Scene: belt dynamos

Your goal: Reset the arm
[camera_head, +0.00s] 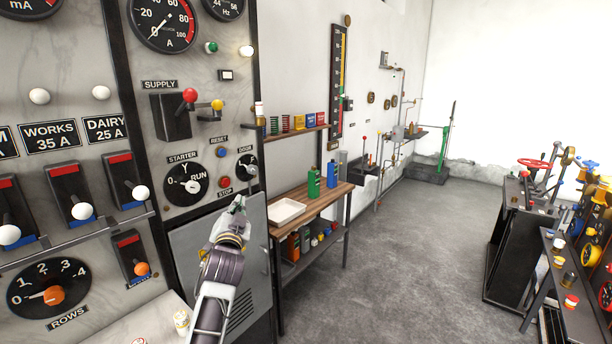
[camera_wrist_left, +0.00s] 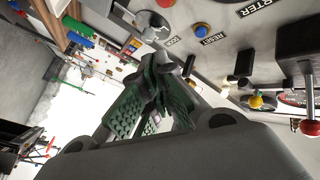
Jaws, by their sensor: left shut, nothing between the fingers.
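My left gripper (camera_head: 238,203) is in front of the panel's lower right part, just below the red STOP button (camera_head: 225,182) and near the DOOR knob (camera_head: 246,169). Its green textured fingers (camera_wrist_left: 155,95) are shut and empty in the left wrist view. Whether the fingertips touch the panel I cannot tell. The blue RESET button (camera_head: 220,153) is above; it also shows in the left wrist view (camera_wrist_left: 202,29). The STARTER dial (camera_head: 187,184) points toward RUN. My right gripper does not show.
A grey cabinet door (camera_head: 250,255) lies behind my left arm. Open concrete floor (camera_head: 420,250) extends to a rack of levers and valves (camera_head: 530,225) at far right.

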